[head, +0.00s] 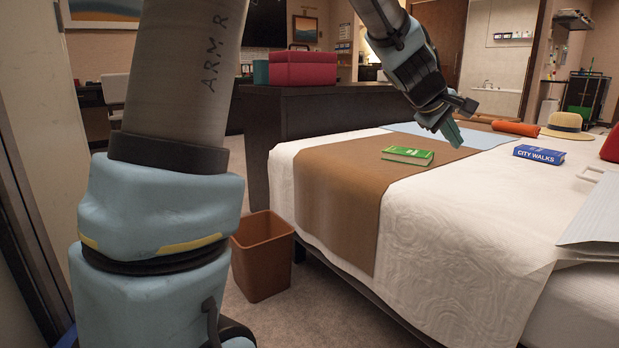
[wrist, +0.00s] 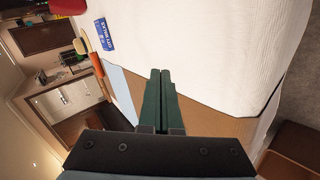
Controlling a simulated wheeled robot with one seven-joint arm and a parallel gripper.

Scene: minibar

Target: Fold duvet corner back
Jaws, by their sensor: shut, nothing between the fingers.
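The white quilted duvet (head: 450,235) covers the bed, with a brown runner (head: 335,195) across it and a light blue cloth (head: 480,139) beyond. The duvet also shows in the wrist view (wrist: 205,50), its edge running down the right side. At the right of the head view, a pale grey-white folded layer (head: 598,222) lies near the bed's edge; I cannot tell if it is a duvet corner. My gripper (head: 456,140) is above the bed by the green book, pointing down, its green fingers together and empty. The fingers show shut in the wrist view (wrist: 160,75).
A green book (head: 407,156) lies on the runner. A blue "CITY WALKS" book (head: 539,154), an orange roll (head: 515,128), a straw hat (head: 566,122) and a red item (head: 611,146) lie farther along the bed. A brown bin (head: 262,262) stands on the floor beside it.

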